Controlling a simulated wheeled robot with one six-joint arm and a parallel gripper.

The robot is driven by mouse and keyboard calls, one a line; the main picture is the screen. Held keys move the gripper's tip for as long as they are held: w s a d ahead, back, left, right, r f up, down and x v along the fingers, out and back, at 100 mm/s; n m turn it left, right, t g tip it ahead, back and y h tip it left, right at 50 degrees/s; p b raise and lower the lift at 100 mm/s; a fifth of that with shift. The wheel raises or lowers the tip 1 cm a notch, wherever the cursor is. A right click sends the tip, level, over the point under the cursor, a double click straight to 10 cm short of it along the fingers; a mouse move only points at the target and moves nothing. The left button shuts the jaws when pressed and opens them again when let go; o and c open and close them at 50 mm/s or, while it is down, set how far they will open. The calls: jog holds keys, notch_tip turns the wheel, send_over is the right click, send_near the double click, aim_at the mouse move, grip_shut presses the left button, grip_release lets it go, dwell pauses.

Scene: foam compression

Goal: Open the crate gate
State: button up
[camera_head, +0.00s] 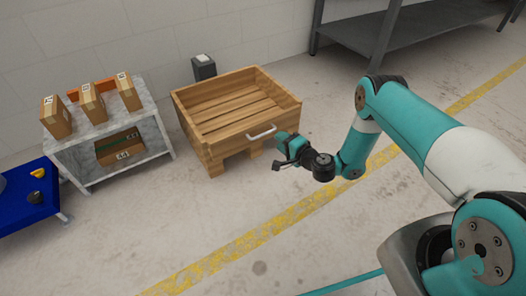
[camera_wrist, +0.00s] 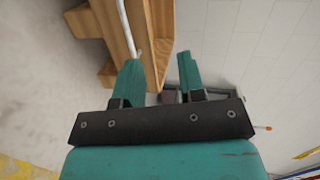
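The wooden crate (camera_head: 220,105) stands on the floor by the wall. Its front gate (camera_head: 232,142) is upright and looks closed, with a white bar handle (camera_head: 262,133) near its top. My gripper (camera_head: 280,153) is just right of the handle, close to the crate's front right corner. In the wrist view its two teal fingers (camera_wrist: 160,62) are apart with nothing held between them. The white handle (camera_wrist: 126,25) runs past the left fingertip there, against the crate's wood (camera_wrist: 160,35). I cannot tell whether finger and handle touch.
A grey-white shelf (camera_head: 160,115) with several cardboard boxes stands left of the crate. A blue platform (camera_head: 30,200) is at the far left. A dark bin (camera_head: 204,68) stands behind the crate, and a grey table (camera_head: 420,30) at the back right. The floor in front is clear.

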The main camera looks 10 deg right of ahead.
jog(key=m+h+b, duration=0.1)
jog(key=m+h, duration=0.1)
send_near(263, 135)
jog(key=shift+b+x, duration=5.3)
jog(key=shift+b, duration=0.05)
jog(key=shift+d+f, duration=0.1)
jog(key=shift+d, duration=0.1)
grip_shut()
